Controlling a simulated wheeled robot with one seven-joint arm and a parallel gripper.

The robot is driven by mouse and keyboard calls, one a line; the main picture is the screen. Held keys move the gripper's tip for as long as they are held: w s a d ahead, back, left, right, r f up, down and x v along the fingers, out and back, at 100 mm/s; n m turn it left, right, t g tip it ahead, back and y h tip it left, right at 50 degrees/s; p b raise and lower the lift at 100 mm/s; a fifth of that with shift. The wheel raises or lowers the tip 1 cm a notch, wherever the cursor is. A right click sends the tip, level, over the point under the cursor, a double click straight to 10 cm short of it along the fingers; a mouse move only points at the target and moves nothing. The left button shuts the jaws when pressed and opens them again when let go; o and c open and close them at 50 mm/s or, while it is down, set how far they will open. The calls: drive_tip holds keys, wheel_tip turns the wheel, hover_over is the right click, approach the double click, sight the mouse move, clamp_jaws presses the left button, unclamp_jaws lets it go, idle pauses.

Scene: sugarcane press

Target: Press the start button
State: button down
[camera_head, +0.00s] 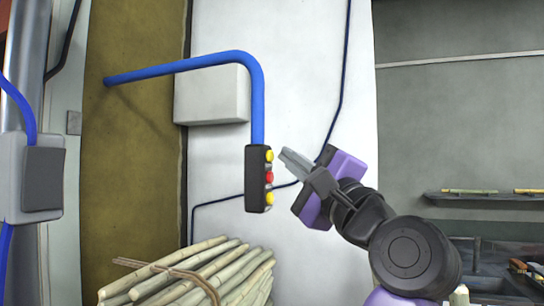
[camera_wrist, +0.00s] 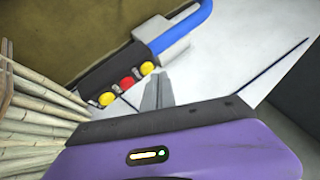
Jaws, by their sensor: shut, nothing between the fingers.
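A black control box (camera_head: 253,179) hangs at the end of a blue pipe. It carries a yellow button (camera_head: 269,156) at the top, a red button (camera_head: 269,177) in the middle and another yellow button (camera_head: 269,198) at the bottom. I cannot tell from labels which one is start. My gripper (camera_head: 284,153) is shut and empty, just right of the box, near the height of the top yellow button, with a small gap showing. In the wrist view the gripper tips (camera_wrist: 158,80) lie beside the upper yellow button (camera_wrist: 147,68); the red button (camera_wrist: 127,83) shows beyond.
A bundle of cane (camera_head: 210,270) lies below the box. The blue pipe (camera_head: 190,66) runs to the wall past a white wall box (camera_head: 212,95). A grey box (camera_head: 42,180) stands at the left edge. A shelf (camera_head: 480,199) is on the right.

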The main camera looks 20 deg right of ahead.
drive_tip(key=shift+w+a, duration=0.4)
drive_tip(key=shift+a, duration=0.15)
idle(1.0)
drive_tip(key=shift+s+d, duration=0.5)
drive_tip(key=shift+d, duration=0.2)
drive_tip(key=shift+s+d+p, duration=0.2)
drive_tip(key=shift+s+d, duration=0.55)
drive_tip(key=shift+d, duration=0.3)
drive_tip(key=shift+s+d+p, duration=0.2)
drive_tip(key=shift+s+d, duration=0.55)
drive_tip(key=shift+d, duration=0.25)
